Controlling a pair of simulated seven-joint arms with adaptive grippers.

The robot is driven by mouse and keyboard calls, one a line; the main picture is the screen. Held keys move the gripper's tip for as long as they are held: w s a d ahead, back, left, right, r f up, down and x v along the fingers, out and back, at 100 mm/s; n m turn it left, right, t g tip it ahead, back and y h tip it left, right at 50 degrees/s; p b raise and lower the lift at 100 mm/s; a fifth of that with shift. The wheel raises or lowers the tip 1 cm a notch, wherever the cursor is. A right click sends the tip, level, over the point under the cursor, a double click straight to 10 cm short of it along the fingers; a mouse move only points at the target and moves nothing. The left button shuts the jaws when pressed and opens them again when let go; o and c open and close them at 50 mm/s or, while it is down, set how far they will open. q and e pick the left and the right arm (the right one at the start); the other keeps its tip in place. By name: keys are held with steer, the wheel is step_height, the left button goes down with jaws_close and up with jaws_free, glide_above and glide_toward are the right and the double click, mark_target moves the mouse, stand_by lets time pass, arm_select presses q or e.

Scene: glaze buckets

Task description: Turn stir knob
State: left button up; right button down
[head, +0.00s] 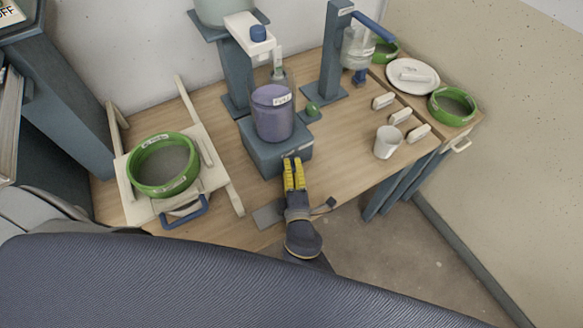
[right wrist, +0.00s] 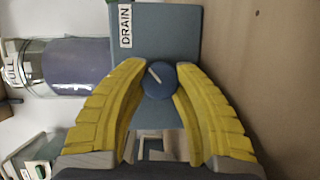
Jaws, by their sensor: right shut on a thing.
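The stir knob (right wrist: 160,82) is a small round dark blue dial with a white pointer line, on the front of a blue-grey base block (head: 262,156). My right gripper (head: 293,162) is at that front face, and its yellow fingers are shut on the knob, one on each side, in the right wrist view (right wrist: 160,85). The pointer line is tilted in that view. In the head view the fingers largely hide the knob. A purple-grey filled clear bucket (head: 273,112) stands on the block. My left gripper is not in view.
A DRAIN label (right wrist: 125,25) is on the block. A green ring sieve (head: 163,165) lies on a wooden rack at left. A white cup (head: 388,141), several pale blocks and a white plate (head: 412,76) stand at right. A grey plate (head: 269,214) lies near the table's front edge.

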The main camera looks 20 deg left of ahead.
steer(key=shift+d+f, duration=0.1)
steer(key=shift+d, duration=0.05)
steer(key=c, duration=1.2)
jaws_free()
steer(key=shift+v, duration=3.7)
